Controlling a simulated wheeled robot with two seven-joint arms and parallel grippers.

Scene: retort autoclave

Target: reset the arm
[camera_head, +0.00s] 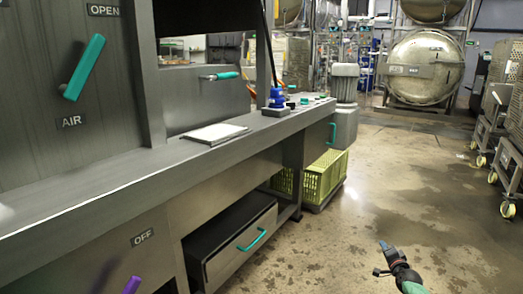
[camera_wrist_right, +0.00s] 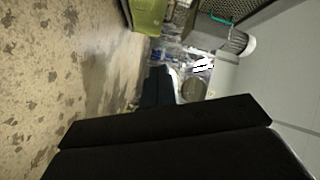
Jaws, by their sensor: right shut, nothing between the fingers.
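My right gripper (camera_head: 388,252) shows at the lower right of the head view, over the open floor. It is shut and holds nothing. It is well apart from the workbench to its left. In the right wrist view, dark gripper parts (camera_wrist_right: 160,135) fill the bottom and middle of the picture.
A long metal workbench (camera_head: 120,185) with a teal-handled drawer (camera_head: 240,248) runs along the left. A yellow-green crate (camera_head: 325,175) sits by its far end. Wheeled racks (camera_head: 510,165) stand at the right. A big round vessel (camera_head: 425,70) is at the back. The floor between is clear.

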